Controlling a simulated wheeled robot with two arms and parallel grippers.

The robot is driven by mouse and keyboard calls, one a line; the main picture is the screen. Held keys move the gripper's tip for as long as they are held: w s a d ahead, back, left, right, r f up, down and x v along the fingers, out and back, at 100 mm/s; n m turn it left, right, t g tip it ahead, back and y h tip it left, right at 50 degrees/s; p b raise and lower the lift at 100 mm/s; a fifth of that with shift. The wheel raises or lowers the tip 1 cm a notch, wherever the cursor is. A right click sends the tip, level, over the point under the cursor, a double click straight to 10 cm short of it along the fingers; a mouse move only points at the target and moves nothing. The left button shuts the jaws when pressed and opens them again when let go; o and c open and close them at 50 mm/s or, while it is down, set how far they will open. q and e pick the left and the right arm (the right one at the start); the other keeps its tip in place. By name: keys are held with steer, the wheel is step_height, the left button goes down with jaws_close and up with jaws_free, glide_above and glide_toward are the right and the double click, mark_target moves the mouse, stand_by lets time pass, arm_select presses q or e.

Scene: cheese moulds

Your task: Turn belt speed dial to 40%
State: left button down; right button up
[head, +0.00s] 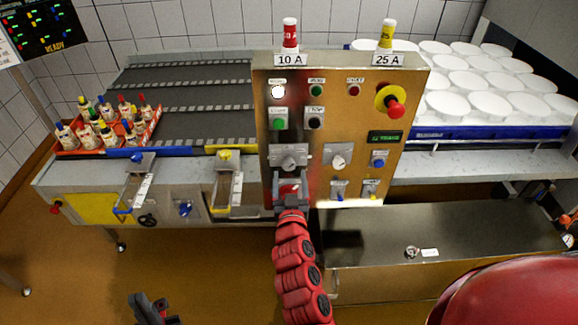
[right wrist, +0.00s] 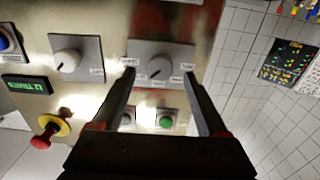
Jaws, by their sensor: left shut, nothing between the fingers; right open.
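The control panel (head: 350,110) carries two dials. My right gripper (head: 290,186) is open in front of the panel, just below the left dial. In the right wrist view, turned upside down, the left dial (right wrist: 160,68) shows between the open fingers, apart from them; the right dial (right wrist: 68,62) is beside them. My left gripper (head: 150,308) is shut and empty, low over the floor.
Buttons and a red emergency knob (head: 394,107) sit on the panel near a green display (head: 384,137). A conveyor (head: 180,100) and an orange crate of bottles (head: 70,142) are left; white moulds (head: 470,80) are right. A steel surface (head: 450,230) lies below right.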

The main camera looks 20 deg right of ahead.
mark_target(289, 163)
steer(key=shift+p+x, duration=0.3)
steer(key=shift+x, duration=1.15)
jaws_close()
